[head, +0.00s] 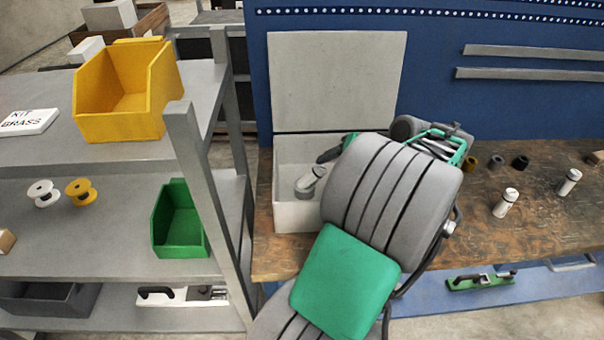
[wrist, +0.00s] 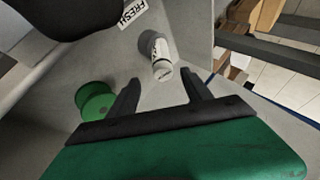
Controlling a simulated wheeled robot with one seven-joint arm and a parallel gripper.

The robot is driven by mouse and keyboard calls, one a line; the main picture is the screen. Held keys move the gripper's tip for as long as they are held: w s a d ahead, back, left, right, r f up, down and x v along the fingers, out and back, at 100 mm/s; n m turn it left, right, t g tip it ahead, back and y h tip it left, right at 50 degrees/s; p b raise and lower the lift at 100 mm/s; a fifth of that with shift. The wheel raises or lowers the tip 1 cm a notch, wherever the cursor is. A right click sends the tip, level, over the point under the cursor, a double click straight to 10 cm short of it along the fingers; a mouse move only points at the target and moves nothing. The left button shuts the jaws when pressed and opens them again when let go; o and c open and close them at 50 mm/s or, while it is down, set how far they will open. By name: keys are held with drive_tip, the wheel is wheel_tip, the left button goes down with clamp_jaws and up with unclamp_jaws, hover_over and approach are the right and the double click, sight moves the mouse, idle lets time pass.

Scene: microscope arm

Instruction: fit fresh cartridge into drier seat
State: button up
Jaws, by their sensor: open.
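A white cartridge (wrist: 158,56) with dark markings lies ahead of my open gripper (wrist: 160,78) in the wrist view, a little beyond the fingertips and between their lines. It is next to a label reading FRESH (wrist: 133,13). In the head view the cartridge (head: 307,184) leans inside a white open bin (head: 296,217) on the bench, and my gripper (head: 326,156) is at the bin's upper right, partly hidden by my arm. The gripper holds nothing. I cannot make out the drier seat with certainty; a green-framed device (head: 452,146) is partly hidden behind my arm.
A green spool (wrist: 95,101) lies beside the left finger. Two similar white cartridges (head: 505,203) (head: 569,182) stand on the bench at right, with small dark cylinders (head: 496,162) behind. A grey panel (head: 337,82) rises behind the bin. The shelf post (head: 208,200) stands left.

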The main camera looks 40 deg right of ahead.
sight(323, 170)
drive_tip(key=p+x, duration=0.1)
drive_tip(key=x, duration=0.6)
drive_tip(key=shift+w+a, duration=0.2)
drive_tip(key=shift+w, duration=0.1)
clamp_jaws()
